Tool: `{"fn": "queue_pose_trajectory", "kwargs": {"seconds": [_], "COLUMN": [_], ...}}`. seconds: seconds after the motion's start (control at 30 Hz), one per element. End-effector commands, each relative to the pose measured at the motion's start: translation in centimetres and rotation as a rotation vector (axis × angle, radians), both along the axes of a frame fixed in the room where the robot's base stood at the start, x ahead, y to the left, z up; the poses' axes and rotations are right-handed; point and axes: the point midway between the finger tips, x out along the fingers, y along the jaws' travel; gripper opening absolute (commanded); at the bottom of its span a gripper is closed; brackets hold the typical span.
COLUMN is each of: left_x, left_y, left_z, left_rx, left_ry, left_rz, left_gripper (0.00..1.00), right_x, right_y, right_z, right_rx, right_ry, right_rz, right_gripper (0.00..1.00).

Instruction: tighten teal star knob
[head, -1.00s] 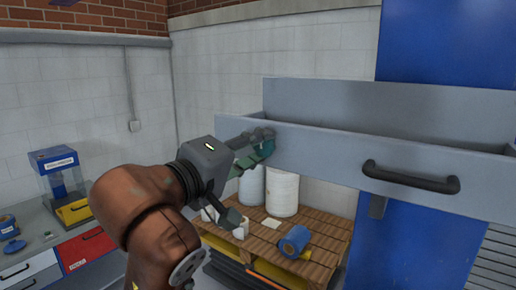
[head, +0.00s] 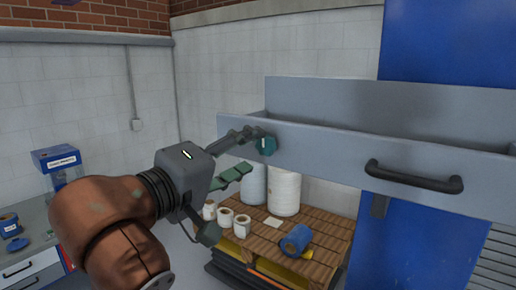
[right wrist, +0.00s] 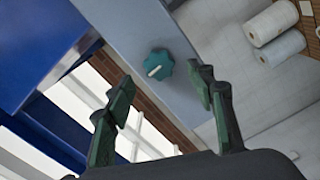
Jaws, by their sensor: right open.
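The teal star knob (head: 266,146) sits on the left end of the grey drawer front's face in the head view. In the right wrist view the knob (right wrist: 159,65) has a pale pointer line and lies ahead of the fingers, nearly midway between them. My right gripper (head: 243,153) is open and empty, just left of the knob, apart from it in the wrist view. Its green-padded fingers (right wrist: 162,95) are spread wide. The grey drawer (head: 330,153) is pulled out and has a black handle (head: 413,177). My left gripper is not in view.
A wooden pallet (head: 262,240) with white rolls (head: 284,190) and a blue roll (head: 296,240) stands below the drawer. A blue cabinet (head: 400,250) is at right. A grey bench with a blue-topped clear box (head: 57,160) is at left.

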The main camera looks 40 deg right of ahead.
Motion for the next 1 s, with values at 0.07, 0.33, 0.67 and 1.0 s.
{"fn": "queue_pose_trajectory", "kwargs": {"seconds": [0.07, 0.33, 0.67, 1.0], "left_x": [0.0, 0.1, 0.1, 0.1], "left_y": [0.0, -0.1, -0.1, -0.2], "left_z": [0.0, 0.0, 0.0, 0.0], "left_rx": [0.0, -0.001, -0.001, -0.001], "left_ry": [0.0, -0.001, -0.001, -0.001], "left_rz": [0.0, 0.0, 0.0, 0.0], "left_gripper": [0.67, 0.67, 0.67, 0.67], "right_x": [-0.5, -1.8, -2.1, -2.1], "right_y": [1.8, 6.2, 7.4, 7.4], "right_z": [0.1, 0.0, 0.0, 0.0], "right_rx": [-0.003, -0.001, 0.0, 0.0], "right_ry": [0.0, 0.0, -0.001, 0.0], "right_rz": [0.003, 0.002, 0.0, 0.0], "right_gripper": [0.5, 0.5, 0.5, 0.5]}}
